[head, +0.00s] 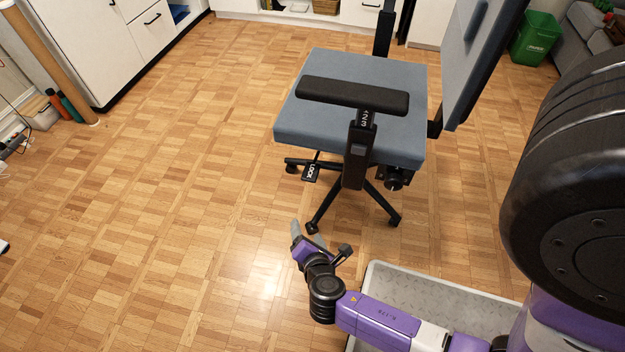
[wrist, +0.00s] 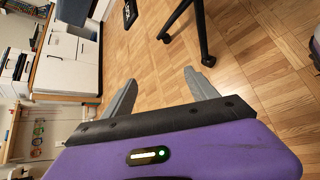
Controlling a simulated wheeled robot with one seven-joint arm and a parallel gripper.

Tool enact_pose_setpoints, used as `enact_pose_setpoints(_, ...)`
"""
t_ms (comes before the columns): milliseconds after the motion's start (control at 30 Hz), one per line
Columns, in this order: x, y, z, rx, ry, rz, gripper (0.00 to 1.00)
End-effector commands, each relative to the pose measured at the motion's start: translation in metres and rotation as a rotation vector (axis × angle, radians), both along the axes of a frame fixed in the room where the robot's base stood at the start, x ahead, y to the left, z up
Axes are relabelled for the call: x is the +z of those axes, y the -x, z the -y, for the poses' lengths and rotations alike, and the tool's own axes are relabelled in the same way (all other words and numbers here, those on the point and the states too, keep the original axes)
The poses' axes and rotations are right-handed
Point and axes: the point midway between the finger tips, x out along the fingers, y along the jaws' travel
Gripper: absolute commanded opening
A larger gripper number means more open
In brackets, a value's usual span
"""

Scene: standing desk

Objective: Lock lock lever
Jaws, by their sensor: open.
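A black lock lever (head: 311,172) with white "LOCK" lettering sticks out from under the left side of the office chair (head: 318,75), which has a blue-grey seat. A black lettered paddle that looks like the same lever (wrist: 130,13) shows at the top of the wrist view. My gripper (head: 308,236) is purple with grey fingers. It is open and empty, below the lever in the head view and apart from it. In the wrist view the two fingers (wrist: 160,76) are spread, with bare floor between them.
The chair's armrest (head: 352,96) overhangs the seat, and its black wheeled legs (head: 322,207) stand just above my gripper in the head view. White cabinets (head: 85,40) stand at the back left. A green bin (head: 537,38) is at the far right. The wooden floor at left is clear.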

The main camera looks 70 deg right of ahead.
Motion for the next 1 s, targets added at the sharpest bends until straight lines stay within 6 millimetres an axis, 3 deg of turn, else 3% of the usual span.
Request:
enact_pose_setpoints(33, -0.025, -0.013, 0.024, -0.015, 0.105, -0.069, 0.67)
enact_pose_setpoints(100, -0.032, -0.025, 0.054, -0.037, 0.252, -0.181, 0.67)
enact_pose_setpoints(300, -0.019, -0.049, 0.122, -0.137, 0.596, -0.458, 0.67)
enact_pose_setpoints(400, -0.007, -0.054, 0.138, -0.176, 0.69, -0.539, 0.67)
enact_pose_setpoints(600, 0.004, -0.058, 0.151, -0.208, 0.756, -0.597, 0.67)
enact_pose_setpoints(1000, 0.004, -0.061, 0.205, -0.211, 0.755, -0.595, 0.67)
